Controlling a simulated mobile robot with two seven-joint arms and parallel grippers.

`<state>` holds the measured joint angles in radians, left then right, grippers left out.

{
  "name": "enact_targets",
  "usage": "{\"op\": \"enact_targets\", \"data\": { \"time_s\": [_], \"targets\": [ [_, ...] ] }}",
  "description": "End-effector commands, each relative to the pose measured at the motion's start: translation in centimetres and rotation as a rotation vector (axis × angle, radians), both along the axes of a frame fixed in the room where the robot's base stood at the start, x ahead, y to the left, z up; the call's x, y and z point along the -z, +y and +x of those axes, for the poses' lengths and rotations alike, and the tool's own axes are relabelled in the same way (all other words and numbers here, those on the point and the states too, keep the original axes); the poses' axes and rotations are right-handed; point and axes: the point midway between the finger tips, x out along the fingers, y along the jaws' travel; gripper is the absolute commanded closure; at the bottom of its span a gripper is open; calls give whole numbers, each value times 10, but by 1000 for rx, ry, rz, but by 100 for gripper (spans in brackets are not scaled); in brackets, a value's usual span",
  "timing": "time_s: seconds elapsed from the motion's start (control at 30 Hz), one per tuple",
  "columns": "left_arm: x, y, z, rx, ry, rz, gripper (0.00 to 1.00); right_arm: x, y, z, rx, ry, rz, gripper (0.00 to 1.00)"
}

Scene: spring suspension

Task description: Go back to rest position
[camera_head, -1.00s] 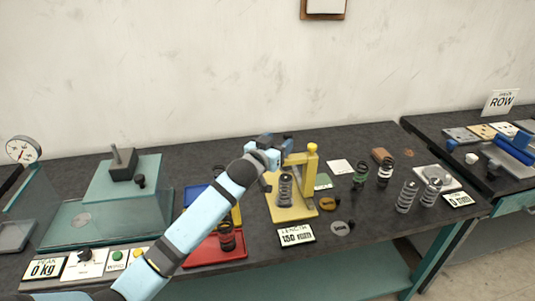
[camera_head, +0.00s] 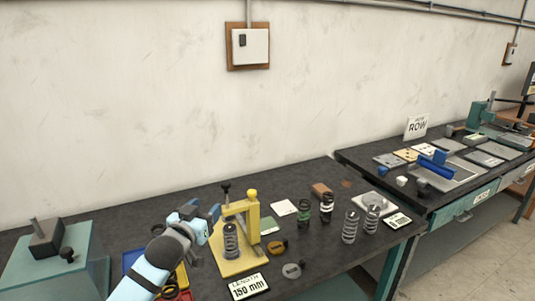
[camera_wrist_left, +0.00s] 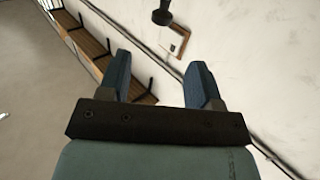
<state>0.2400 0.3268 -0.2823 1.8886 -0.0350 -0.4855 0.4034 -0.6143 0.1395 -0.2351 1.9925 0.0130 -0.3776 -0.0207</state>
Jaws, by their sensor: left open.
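My left arm comes in from the bottom left of the head view. Its gripper (camera_head: 200,218) is above the table, just left of the yellow measuring stand (camera_head: 240,263). In the left wrist view the two blue fingers (camera_wrist_left: 160,80) are apart with nothing between them, and they point at the wall and ceiling area. A dark spring (camera_head: 231,242) stands upright on the yellow stand, apart from the gripper. My right gripper is not in view.
Several springs, among them a green-banded one (camera_head: 304,213) and a grey one (camera_head: 350,227), stand right of the stand. A length sign (camera_head: 249,287) reads 150 mm. A second table (camera_head: 355,158) with a ROW sign (camera_head: 416,127) lies at the right.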

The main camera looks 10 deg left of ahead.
Motion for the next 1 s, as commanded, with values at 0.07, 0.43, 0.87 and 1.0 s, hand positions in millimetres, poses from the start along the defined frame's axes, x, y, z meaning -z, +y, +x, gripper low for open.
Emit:
{"op": "enact_targets", "data": {
  "time_s": [0.07,0.43,0.87,1.0],
  "targets": [
    [24,-4,-14,6,39,4,42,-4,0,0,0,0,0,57],
    [194,-35,-183,52,346,64,42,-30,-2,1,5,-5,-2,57],
    [266,-50,-338,80,560,115,42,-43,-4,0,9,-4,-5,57],
    [267,-51,-341,81,562,116,42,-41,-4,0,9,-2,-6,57]
  ]
}}
